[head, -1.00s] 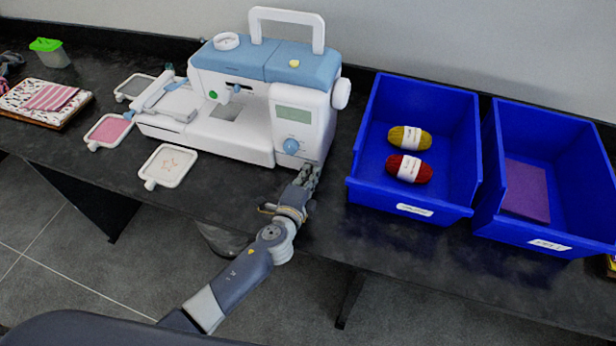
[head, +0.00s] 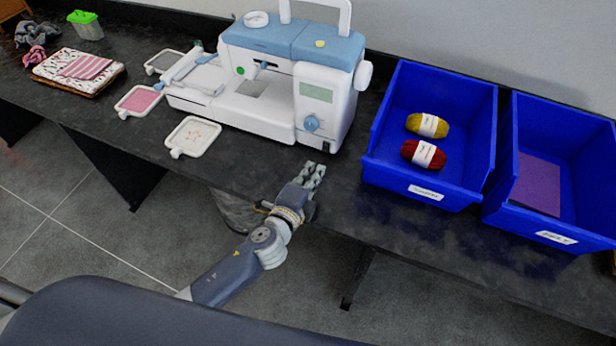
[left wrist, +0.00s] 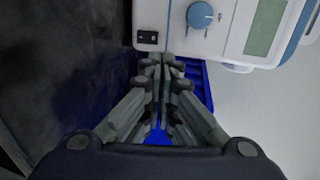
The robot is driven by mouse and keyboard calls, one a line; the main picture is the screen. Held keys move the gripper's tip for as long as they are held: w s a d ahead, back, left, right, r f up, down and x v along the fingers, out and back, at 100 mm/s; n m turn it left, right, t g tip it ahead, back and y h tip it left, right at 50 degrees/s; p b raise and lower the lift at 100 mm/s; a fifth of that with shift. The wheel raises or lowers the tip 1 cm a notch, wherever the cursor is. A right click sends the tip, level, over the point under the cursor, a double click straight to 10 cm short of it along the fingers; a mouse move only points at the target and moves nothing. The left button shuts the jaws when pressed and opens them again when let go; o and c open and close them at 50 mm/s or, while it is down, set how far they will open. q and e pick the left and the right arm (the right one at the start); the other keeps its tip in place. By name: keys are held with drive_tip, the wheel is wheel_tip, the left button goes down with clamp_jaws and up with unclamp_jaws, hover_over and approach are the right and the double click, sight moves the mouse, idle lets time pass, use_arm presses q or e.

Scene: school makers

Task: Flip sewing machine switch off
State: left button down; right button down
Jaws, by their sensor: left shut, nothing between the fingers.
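The white and blue sewing machine (head: 275,110) stands upright on the dark table, with a blue dial (head: 312,123) and a grey-green screen on its right front. In the left wrist view the machine's lower body (left wrist: 180,42) shows close up, with a small black switch (left wrist: 147,37) near its corner beside the dial. The switch's on or off position is too small to tell. My left gripper (head: 316,166) is shut and empty, in front of the machine's right end and apart from it in the head view. Its fingers also show in the left wrist view (left wrist: 163,60). My right gripper is not seen.
Two blue bins stand right of the machine: one (head: 428,177) holds yellow and red yarn, the other (head: 500,205) a purple sheet. Embroidery hoops (head: 193,137) and folded fabric (head: 78,70) lie left. The table's front edge is bare near my left arm.

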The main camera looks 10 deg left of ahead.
use_arm(q)
drive_tip(key=shift+v, duration=0.8)
drive_tip(key=s+a+n+y, duration=0.2)
drive_tip(key=a+n, duration=0.1)
drive_tip(key=s+a+n+g, duration=0.1)
drive_tip(key=a+n, duration=0.1)
drive_tip(key=shift+s+r+y, duration=0.1)
drive_tip(key=shift+r+y, duration=0.2)
drive_tip(key=shift+y, duration=0.1)
drive_tip(key=s+a+f+n+g, duration=0.25)
drive_tip(key=s+n+g, duration=0.4)
drive_tip(key=s, duration=0.55)
drive_tip(key=s+a+f+n+g, duration=0.25)
drive_tip(key=s+n+g, duration=0.35)
drive_tip(key=s, duration=0.5)
wheel_tip(320, 180, down, 26)
drive_tip(key=s, duration=0.2)
drive_tip(key=s+a+f, duration=0.1)
drive_tip(key=s+f, duration=0.6)
drive_tip(key=s, duration=0.1)
drive_tip(key=s+a+f, duration=0.2)
drive_tip(key=s+f, duration=0.6)
drive_tip(key=shift+s+a+f+g, duration=0.2)
drive_tip(key=shift+a+f+g, duration=0.1)
drive_tip(key=shift+g, duration=0.15)
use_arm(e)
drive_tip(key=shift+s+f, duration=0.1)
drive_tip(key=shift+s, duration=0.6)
